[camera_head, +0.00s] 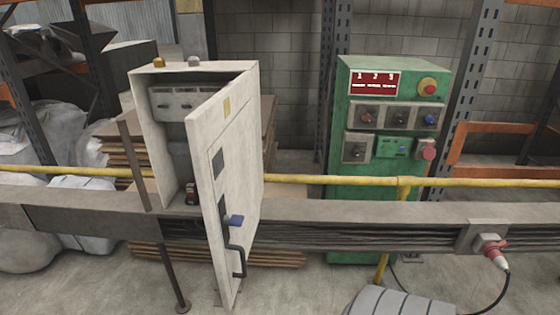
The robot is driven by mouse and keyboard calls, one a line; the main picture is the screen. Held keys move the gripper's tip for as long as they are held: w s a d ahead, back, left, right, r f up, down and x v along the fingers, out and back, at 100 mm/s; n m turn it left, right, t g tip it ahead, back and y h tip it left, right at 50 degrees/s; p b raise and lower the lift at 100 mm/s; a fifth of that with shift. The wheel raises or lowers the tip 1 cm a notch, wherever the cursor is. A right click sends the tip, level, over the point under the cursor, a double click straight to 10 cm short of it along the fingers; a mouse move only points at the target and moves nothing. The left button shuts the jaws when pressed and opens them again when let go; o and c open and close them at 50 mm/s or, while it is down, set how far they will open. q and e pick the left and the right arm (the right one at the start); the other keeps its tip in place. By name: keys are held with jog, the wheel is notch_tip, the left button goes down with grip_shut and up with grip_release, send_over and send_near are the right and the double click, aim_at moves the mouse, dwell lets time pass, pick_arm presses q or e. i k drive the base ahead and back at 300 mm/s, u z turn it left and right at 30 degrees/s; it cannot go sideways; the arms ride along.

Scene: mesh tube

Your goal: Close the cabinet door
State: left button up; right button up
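The white cabinet (152,130) stands left of the middle, with its front open and breakers showing inside. Its white door (236,150) is hinged at the right side and swung wide open toward me. The door carries a black handle (238,262) low down, a blue latch or knob (234,221) above it and a yellow label near the top. Part of the cabinet's inside is hidden behind the door. Neither of my grippers shows in the head view.
A green control box (388,75) with knobs and a red button stands to the right. A grey rail (350,220) and a yellow pipe (330,180) run across the scene. A red plug (494,250) with a black cable is at right. A grey rounded object (395,302) is at the bottom.

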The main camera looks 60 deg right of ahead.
aim_at(220, 132)
jog(key=z, duration=1.4)
